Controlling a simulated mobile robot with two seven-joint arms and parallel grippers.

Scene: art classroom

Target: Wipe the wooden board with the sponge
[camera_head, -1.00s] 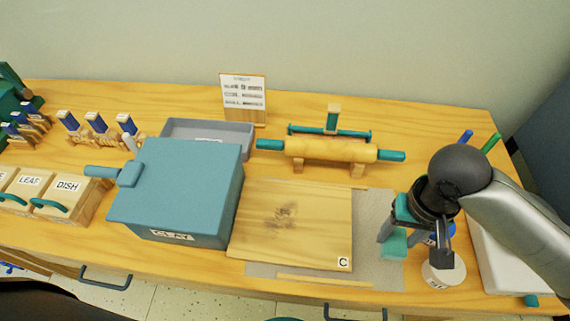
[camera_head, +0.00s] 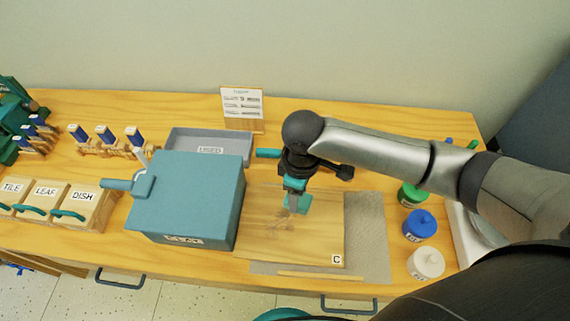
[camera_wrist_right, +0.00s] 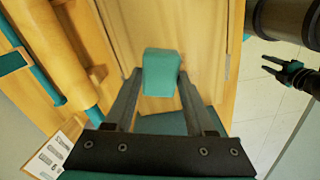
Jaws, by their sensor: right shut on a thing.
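The wooden board (camera_head: 318,243) lies on a grey mat, marked C at its front right corner, with a dark smudge (camera_head: 280,222) left of its middle. My right gripper (camera_head: 297,201) is shut on the teal sponge (camera_head: 305,204), above the back middle of the board, just behind and right of the smudge. The sponge (camera_wrist_right: 161,72) also shows between the fingertips in the right wrist view; I cannot tell whether it touches the board. My left gripper (camera_wrist_right: 274,67) shows small at the right of that view, over the floor, fingers apart and empty.
The blue-green clay box (camera_head: 188,195) stands directly left of the board. Behind are a grey tray (camera_head: 225,141) and a sign (camera_head: 242,103). The rolling pin (camera_wrist_right: 66,48) lies at the back, mostly hidden by my arm. Green, blue (camera_head: 420,225) and white jars stand right.

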